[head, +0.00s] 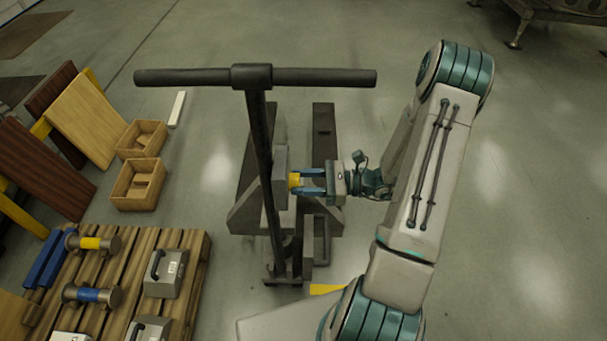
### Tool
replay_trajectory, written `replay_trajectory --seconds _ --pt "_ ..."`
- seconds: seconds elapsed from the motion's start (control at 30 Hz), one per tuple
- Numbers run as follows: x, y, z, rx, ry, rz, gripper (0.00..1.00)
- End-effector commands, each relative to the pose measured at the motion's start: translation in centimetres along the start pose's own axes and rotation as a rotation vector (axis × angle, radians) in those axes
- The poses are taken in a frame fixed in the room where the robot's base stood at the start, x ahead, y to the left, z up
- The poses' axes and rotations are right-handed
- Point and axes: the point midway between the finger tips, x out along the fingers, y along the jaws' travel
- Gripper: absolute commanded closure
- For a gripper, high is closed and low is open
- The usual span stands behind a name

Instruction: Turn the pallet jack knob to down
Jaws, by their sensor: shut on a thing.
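The pallet jack (280,155) stands in the middle of the head view, with a dark T-shaped handle (310,77) at the top of a tilted column. A yellow knob (294,181) sticks out from the right side of the grey housing on the jack. My gripper (303,181) comes in from the right, level with the knob, and its blue fingers are shut on it. The fingers hide part of the knob, and I cannot read which setting it points to.
Two wooden boxes (137,184) and leaning boards (95,118) are at the left.

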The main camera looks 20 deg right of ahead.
Motion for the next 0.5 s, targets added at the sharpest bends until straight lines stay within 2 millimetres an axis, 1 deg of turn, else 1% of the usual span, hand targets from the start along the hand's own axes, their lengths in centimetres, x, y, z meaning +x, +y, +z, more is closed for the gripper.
replay_trajectory --seconds 0.03,0.5 --pt "-0.01 0.01 0.39 0.044 0.0 0.0 0.82" --pt "-0.06 -0.03 0.28 0.49 -0.005 -0.006 0.82"
